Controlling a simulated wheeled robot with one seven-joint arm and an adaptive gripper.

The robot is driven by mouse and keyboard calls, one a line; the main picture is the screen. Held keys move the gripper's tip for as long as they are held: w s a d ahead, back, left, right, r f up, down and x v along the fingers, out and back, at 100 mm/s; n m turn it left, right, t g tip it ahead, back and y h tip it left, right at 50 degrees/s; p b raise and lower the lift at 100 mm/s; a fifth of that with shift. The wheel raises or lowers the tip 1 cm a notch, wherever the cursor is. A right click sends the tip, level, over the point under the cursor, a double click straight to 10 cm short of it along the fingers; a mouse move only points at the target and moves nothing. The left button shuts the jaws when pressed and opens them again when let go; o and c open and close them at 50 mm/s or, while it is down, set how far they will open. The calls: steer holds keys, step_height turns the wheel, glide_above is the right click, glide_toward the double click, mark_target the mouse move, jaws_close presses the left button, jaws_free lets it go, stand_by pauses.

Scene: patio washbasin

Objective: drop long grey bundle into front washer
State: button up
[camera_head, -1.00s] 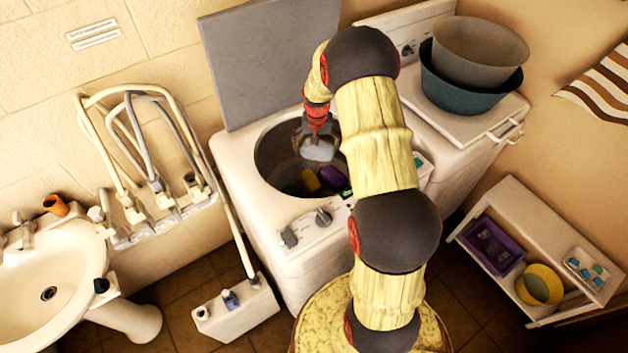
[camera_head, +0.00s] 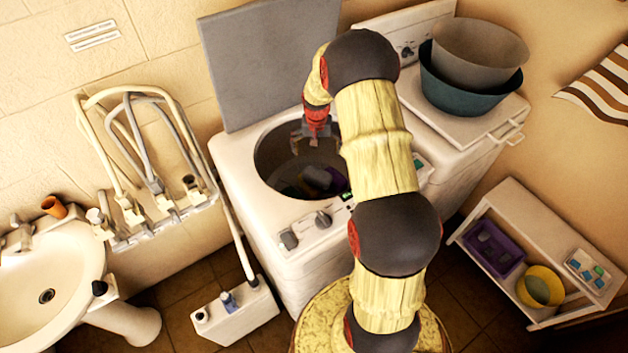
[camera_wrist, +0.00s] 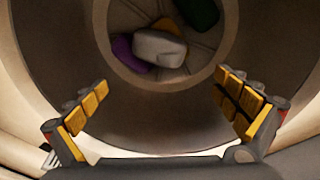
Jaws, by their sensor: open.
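The front washer (camera_head: 262,222) stands in the middle with its lid (camera_head: 270,65) up and its round drum opening uncovered. My gripper (camera_head: 312,145) points down into that opening; in the wrist view its padded fingers (camera_wrist: 161,82) are spread wide with nothing between them. The grey bundle (camera_wrist: 158,47) lies at the drum bottom beyond the fingertips, apart from them. It also shows dimly in the head view (camera_head: 317,176). It rests against a purple bundle (camera_wrist: 124,48) and a yellow one (camera_wrist: 168,26). A dark green bundle (camera_wrist: 198,10) lies nearby.
A second machine (camera_head: 470,130) stands behind to the right, carrying stacked basins (camera_head: 470,85). A sink (camera_head: 45,265) and hoses (camera_head: 150,140) are at left. A low shelf (camera_head: 530,215) with a purple crate (camera_head: 493,248) and yellow bowl (camera_head: 540,286) is at right.

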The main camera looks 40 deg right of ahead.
step_height(320, 180, up, 11)
steer(key=s, duration=0.1)
steer(key=shift+a, duration=0.45)
steer(key=shift+r, duration=0.1)
steer(key=s+a+r+n+t+b, duration=0.2)
steer(key=s+a+r+n+b, duration=0.2)
steer(key=s+a, duration=0.9)
steer(key=s+a+r+n+t+b, duration=0.2)
steer(key=s+a+r+n+b, duration=0.2)
steer(key=s+a, duration=1)
step_height(320, 180, up, 4)
steer(key=shift+s+f+t+y+b, duration=0.2)
steer(key=shift+s+t+y+b, duration=0.15)
steer(key=shift+b, duration=0.8)
